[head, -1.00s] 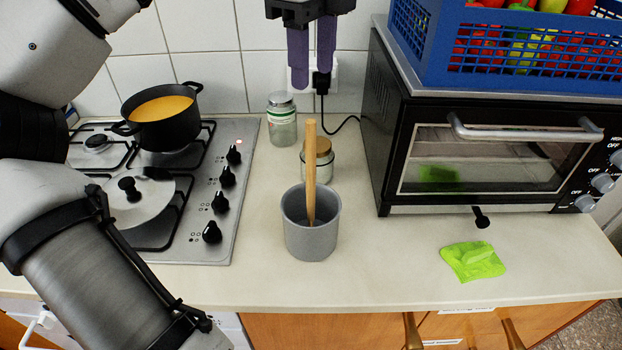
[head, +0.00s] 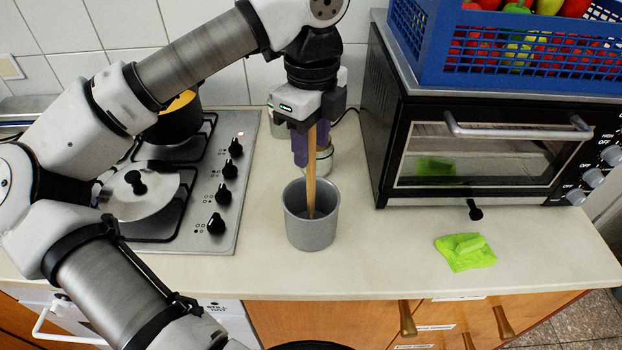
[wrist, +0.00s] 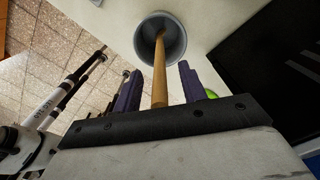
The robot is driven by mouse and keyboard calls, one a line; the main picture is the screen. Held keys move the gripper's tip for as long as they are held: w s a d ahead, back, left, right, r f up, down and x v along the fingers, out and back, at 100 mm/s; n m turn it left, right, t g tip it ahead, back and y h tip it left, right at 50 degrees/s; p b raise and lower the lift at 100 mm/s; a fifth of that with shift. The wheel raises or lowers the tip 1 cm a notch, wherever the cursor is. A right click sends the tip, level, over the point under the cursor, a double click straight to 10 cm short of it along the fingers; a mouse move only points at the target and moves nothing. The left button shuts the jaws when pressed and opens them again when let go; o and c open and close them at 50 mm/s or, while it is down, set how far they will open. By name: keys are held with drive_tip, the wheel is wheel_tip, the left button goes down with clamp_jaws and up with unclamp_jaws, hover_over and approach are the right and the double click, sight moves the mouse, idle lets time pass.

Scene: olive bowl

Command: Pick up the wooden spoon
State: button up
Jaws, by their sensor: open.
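The wooden spoon (head: 311,172) stands upright in a grey pot (head: 311,233) on the counter, its handle sticking up. My gripper (head: 306,150) is above the pot at the upper handle, with purple fingers pointing down. In the wrist view, the spoon handle (wrist: 160,72) runs between the two open fingers of my gripper (wrist: 158,88), and the pot (wrist: 176,52) lies beyond. The fingers look apart from the handle. The spoon's lower end is hidden inside the pot.
A jar (head: 325,160) stands behind the pot, partly hidden. The hob (head: 225,225) with a black pot (head: 172,127) and a lid (head: 150,195) is at left. An oven (head: 490,165) bearing a blue crate (head: 440,60) is at right. A green cloth (head: 465,252) lies in front of the oven.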

drive_tip(key=shift+f, duration=0.15)
drive_tip(key=shift+c, duration=0.2)
clamp_jaws()
